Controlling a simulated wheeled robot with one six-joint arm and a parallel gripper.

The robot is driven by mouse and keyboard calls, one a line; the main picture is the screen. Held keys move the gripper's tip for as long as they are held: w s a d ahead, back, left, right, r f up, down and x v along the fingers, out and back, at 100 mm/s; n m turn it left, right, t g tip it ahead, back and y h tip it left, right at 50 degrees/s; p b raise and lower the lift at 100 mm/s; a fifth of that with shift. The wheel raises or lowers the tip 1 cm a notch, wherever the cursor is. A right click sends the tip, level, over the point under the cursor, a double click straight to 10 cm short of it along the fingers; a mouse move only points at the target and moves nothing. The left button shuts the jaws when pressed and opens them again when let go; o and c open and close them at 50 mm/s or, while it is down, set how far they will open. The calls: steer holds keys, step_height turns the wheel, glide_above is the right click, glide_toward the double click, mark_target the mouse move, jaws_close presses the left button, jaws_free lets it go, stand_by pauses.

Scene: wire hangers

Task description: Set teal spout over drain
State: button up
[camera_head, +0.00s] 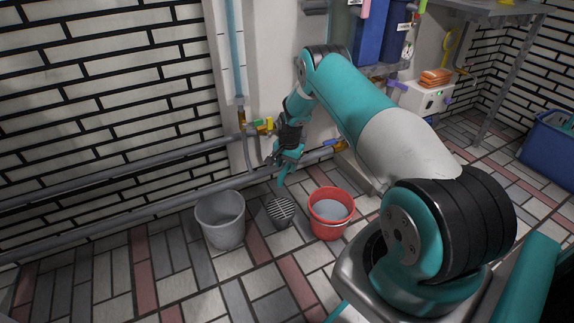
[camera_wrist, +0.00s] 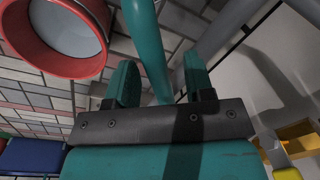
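The teal spout (camera_head: 283,178) hangs down from the wall pipework, its lower end above and near the round grated drain (camera_head: 281,209) in the floor. In the wrist view the spout (camera_wrist: 148,45) runs between the two teal fingers of my gripper (camera_wrist: 160,85), with small gaps seeming to show on both sides. My gripper (camera_head: 287,156) is at the spout, low by the wall, and looks open around it. Its fingers and the spout's upper part blend together in the head view. The drain is not seen in the wrist view.
A grey bucket (camera_head: 221,219) stands left of the drain and a red bucket (camera_head: 331,212) right of it; the red one also shows in the wrist view (camera_wrist: 64,72). Grey pipes (camera_head: 150,199) run along the wall. A blue crate (camera_head: 548,142) is far right.

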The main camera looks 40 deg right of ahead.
step_height(320, 180, up, 17)
steer(key=s+p, duration=0.1)
steer(key=p, duration=0.5)
steer(key=shift+s+d+r+p, duration=0.15)
steer(key=shift+d+r+p, duration=0.05)
steer(key=shift+d+p, duration=0.1)
steer(key=shift+a, duration=0.1)
